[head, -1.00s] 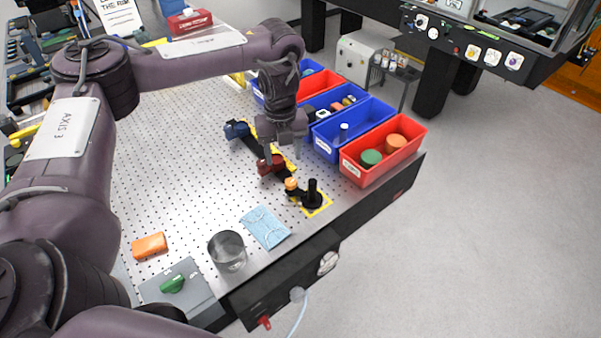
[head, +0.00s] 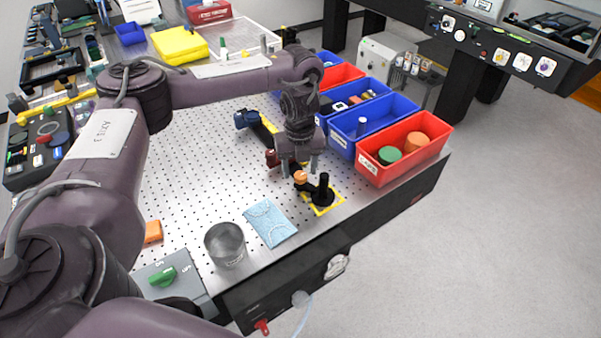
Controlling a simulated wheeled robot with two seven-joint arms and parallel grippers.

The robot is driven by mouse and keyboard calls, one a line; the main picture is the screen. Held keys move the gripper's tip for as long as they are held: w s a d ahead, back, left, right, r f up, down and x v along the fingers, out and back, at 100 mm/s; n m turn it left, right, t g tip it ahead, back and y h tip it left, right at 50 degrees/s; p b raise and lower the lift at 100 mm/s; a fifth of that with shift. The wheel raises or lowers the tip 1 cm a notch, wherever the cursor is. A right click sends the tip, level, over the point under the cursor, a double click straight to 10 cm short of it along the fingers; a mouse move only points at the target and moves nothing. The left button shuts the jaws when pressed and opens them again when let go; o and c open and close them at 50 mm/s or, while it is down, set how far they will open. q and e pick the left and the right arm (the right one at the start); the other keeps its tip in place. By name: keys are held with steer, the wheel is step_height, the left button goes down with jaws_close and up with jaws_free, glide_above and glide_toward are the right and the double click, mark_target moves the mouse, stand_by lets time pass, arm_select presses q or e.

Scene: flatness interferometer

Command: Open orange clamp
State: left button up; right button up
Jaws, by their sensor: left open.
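The orange clamp (head: 300,177) is a small orange part on the black post assembly, beside the black post (head: 323,190) near the front right of the perforated table. My left gripper (head: 299,172) points down over the orange clamp with its fingers apart, seemingly one on each side of it. Whether the fingers touch the clamp cannot be told. A dark red part (head: 271,158) and a blue part (head: 245,119) of the same row stand behind, partly hidden by my gripper. My right gripper is not in view.
A red bin (head: 375,171) and blue bins (head: 341,139) line the table's right edge, close to my gripper. A blue cloth (head: 268,222), a glass beaker (head: 226,245) and a grey box with a green knob (head: 164,277) lie toward the front. The table's left middle is clear.

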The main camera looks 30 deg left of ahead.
arm_select(q)
steer(key=shift+w+f, duration=0.15)
steer(key=shift+f, duration=0.65)
steer(key=c, duration=1)
steer(key=shift+o, duration=0.2)
